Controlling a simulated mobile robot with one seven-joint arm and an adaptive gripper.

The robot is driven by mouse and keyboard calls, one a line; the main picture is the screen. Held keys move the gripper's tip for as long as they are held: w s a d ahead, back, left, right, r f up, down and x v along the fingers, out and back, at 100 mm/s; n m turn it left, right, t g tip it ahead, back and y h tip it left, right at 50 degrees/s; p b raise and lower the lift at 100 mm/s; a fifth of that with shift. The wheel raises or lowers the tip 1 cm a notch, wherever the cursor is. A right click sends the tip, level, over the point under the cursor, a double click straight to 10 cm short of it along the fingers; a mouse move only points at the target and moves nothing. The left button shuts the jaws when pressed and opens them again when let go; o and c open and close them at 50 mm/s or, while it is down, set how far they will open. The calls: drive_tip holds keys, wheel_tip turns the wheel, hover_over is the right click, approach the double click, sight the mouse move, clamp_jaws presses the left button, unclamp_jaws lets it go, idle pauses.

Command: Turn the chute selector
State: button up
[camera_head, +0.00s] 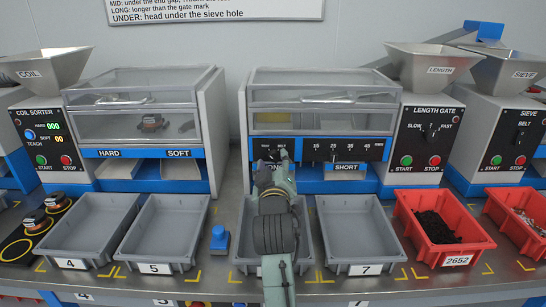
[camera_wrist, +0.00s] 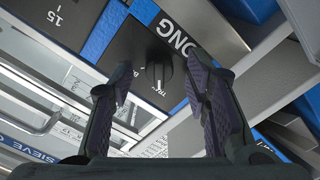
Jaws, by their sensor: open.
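My gripper (camera_wrist: 160,88) is open, with one finger to each side of the knob in that view. I cannot tell whether the fingers touch it. In the head view, my gripper (camera_head: 272,165) is at the left end of the black front panel (camera_head: 330,149) of the length gate. My arm hides part of the LONG label, and the knob's setting is not clear there.
The LENGTH GATE box (camera_head: 428,135) has START and STOP buttons. Grey bin 7 (camera_head: 365,269) and a red bin (camera_head: 458,261) stand in front. A blue block (camera_head: 219,239) sits between bins.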

drive_tip(key=shift+w, duration=0.15)
drive_tip(key=shift+r, duration=0.1)
clamp_jaws()
idle(0.4)
